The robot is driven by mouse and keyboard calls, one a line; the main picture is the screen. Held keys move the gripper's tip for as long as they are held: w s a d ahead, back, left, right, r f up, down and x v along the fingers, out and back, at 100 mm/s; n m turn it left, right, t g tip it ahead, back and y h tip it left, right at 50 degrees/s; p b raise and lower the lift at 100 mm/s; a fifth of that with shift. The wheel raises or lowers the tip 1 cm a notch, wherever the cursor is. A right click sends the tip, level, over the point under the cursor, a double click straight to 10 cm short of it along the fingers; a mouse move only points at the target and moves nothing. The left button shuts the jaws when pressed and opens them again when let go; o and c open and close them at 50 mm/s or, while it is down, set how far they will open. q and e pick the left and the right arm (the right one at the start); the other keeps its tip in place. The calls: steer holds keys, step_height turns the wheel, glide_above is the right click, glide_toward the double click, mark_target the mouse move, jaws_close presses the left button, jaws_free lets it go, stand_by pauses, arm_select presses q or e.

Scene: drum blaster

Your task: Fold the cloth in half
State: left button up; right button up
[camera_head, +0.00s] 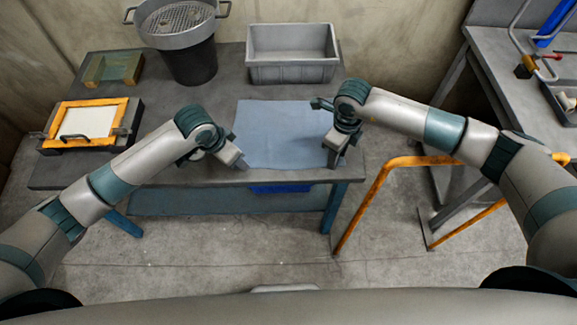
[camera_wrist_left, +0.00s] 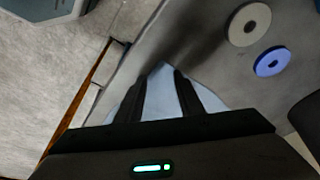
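A light blue cloth (camera_head: 278,130) lies flat and spread out on the grey workbench in the head view. My left gripper (camera_head: 238,161) is at its near left corner. In the left wrist view the two fingers of this gripper (camera_wrist_left: 161,90) stand apart, with the pointed cloth corner (camera_wrist_left: 160,72) showing between them. My right gripper (camera_head: 335,162) points down at the near right corner of the cloth. The right gripper's fingertips are too small to tell whether they are open or shut, and its wrist hides part of the cloth's right edge.
A grey bin (camera_head: 291,70) stands behind the cloth. A dark bucket with a strainer (camera_head: 190,62) and an orange-framed tray (camera_head: 62,122) are on the left. A white disc (camera_wrist_left: 249,24) and a blue disc (camera_wrist_left: 272,62) lie near the left gripper. An orange rail (camera_head: 375,185) stands right of the bench.

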arm_select(q)
jaws_close()
arm_select(e)
jaws_close()
arm_select(q)
steer(key=shift+r, duration=0.2)
arm_select(e)
steer(key=shift+r, duration=0.15)
